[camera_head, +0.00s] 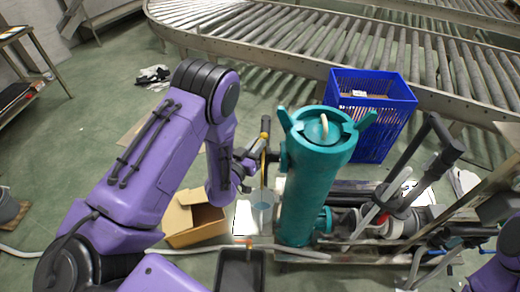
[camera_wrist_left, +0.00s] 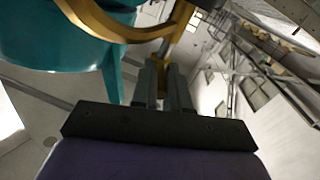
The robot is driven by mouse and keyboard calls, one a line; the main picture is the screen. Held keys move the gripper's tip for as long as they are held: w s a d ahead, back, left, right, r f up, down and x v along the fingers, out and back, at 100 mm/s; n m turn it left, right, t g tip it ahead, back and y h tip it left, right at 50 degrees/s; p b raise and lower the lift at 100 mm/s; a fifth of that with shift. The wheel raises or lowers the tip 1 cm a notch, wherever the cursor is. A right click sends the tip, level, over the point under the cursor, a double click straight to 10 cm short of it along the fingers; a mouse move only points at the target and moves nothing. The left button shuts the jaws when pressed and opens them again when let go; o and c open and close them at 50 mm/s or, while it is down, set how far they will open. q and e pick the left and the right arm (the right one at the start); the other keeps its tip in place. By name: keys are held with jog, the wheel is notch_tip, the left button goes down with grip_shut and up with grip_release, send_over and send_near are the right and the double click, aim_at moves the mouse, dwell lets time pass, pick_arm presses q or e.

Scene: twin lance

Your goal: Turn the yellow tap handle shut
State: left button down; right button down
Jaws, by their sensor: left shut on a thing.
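The yellow tap handle (camera_head: 264,152) is a thin wheel seen nearly edge-on at the left side of a teal upright cylinder (camera_head: 312,190). In the left wrist view the handle (camera_wrist_left: 128,30) is a curved yellow rim with a spoke, in front of the teal body (camera_wrist_left: 55,40). My left gripper (camera_head: 250,160) reaches the handle from the left. In the wrist view the left gripper (camera_wrist_left: 163,75) is shut on the yellow handle's rim; the exact contact is partly hidden by the fingers. My right gripper is not in view.
A blue crate (camera_head: 370,120) stands behind the cylinder, before a roller conveyor (camera_head: 350,50). An open cardboard box (camera_head: 195,222) and a dark tray (camera_head: 240,270) lie near the cylinder's foot. Pipes and a metal frame (camera_head: 400,215) crowd the right. Green floor at left is mostly clear.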

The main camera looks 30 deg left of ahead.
pick_arm(q)
jog(key=shift+w+a+m+g+h+b, duration=0.45)
jog(key=shift+a+m+g+h+b, duration=0.25)
jog(key=shift+m+g+h+b, duration=1.6)
jog(key=shift+w+a+m+g+h+b, duration=0.6)
jog(key=shift+m+g+h+b, duration=0.95)
jog(key=shift+h, duration=1.35)
jog(key=shift+w+a+m+g+h+b, duration=0.3)
jog(key=shift+a+m+g+h+b, duration=0.55)
jog(key=shift+m+g+h+b, duration=1.15)
jog(key=shift+m+t+h, duration=0.45)
jog(key=shift+t+h, duration=0.2)
jog(key=shift+h, duration=0.05)
jog(key=c, duration=1.1)
grip_release()
jog(key=shift+w, duration=0.1)
